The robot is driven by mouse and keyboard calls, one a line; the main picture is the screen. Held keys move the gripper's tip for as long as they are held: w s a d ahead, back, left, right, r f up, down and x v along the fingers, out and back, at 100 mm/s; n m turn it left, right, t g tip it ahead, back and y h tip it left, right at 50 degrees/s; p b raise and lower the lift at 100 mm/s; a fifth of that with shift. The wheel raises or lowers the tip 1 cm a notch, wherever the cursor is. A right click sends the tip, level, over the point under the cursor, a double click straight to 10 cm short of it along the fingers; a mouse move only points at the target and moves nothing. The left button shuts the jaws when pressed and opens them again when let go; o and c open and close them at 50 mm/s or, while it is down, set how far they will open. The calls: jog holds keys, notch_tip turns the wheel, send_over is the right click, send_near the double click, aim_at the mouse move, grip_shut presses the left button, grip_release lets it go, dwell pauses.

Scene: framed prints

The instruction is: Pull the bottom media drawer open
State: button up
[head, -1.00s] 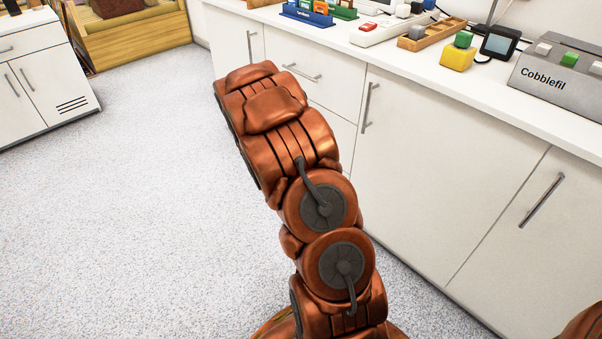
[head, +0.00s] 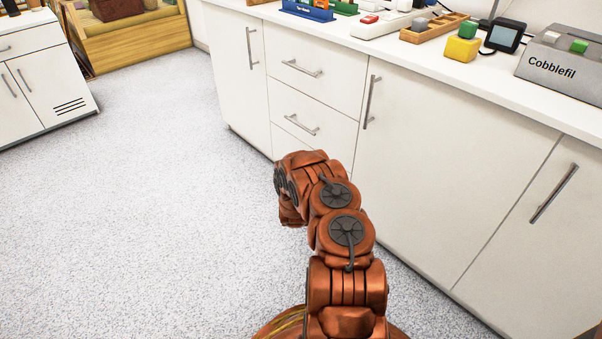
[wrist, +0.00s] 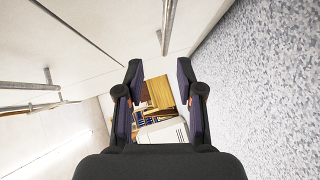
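The white drawer stack is in the head view, with a top drawer (head: 318,87) and a second drawer (head: 318,132), both shut. Below them, a strip of the bottom drawer (head: 285,144) shows; my copper arm hides the rest and its handle. In the wrist view, a metal bar handle (wrist: 168,22) on a white front stands just above the fingertips in the picture, seemingly the bottom drawer's. Another bar handle (wrist: 25,86) is at the left. My gripper (wrist: 159,76) is open and empty, with no visible contact with the handle. The head view does not show its fingers.
White cabinet doors stand left (head: 238,75) and right (head: 440,150) of the drawers. The counter (head: 400,62) above holds a yellow cube, a wooden tray and a grey Cobblefil box. The speckled floor (head: 140,200) to the left is clear.

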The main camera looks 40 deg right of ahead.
jog(key=shift+h, duration=0.5)
jog(key=shift+w+d+f+b, duration=0.45)
jog(key=shift+w+d+b, duration=0.2)
jog(key=shift+d, duration=0.4)
jog(key=shift+w+d+f+b, duration=0.55)
jog(key=shift+w+d, duration=0.15)
jog(key=shift+d, duration=0.35)
jog(key=shift+w+d+f+b, duration=0.4)
jog(key=shift+w+d+b, duration=0.25)
jog(key=shift+d, duration=0.4)
jog(key=shift+c, duration=0.2)
grip_shut()
